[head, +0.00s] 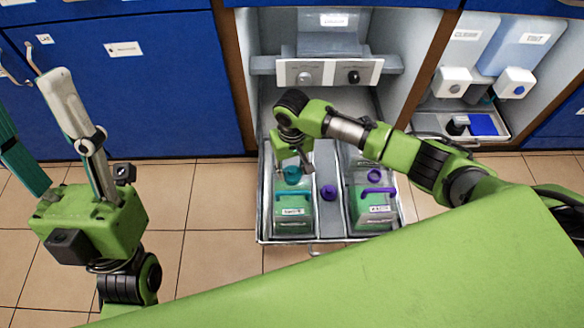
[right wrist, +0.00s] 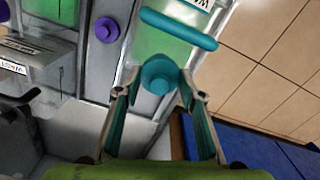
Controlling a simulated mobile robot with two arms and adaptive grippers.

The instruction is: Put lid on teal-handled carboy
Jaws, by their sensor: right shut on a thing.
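The teal-handled carboy (head: 293,222) stands on the left side of a pulled-out tray, its teal handle (right wrist: 178,28) crossing its top in the right wrist view. A round teal lid (right wrist: 160,76) is at the end of the carboy behind the handle; it also shows in the head view (head: 292,175). My right gripper (right wrist: 163,92) is shut on this lid, a finger at each side. Whether the lid sits on the mouth or just above it, I cannot tell. My left gripper (head: 58,120) is raised at the left, fingers apart and empty.
A purple-handled carboy (head: 375,212) stands at the right of the tray (head: 332,226). A loose purple lid (head: 328,193) lies between the carboys. Blue cabinets (head: 160,95) stand left; tiled floor is clear in front.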

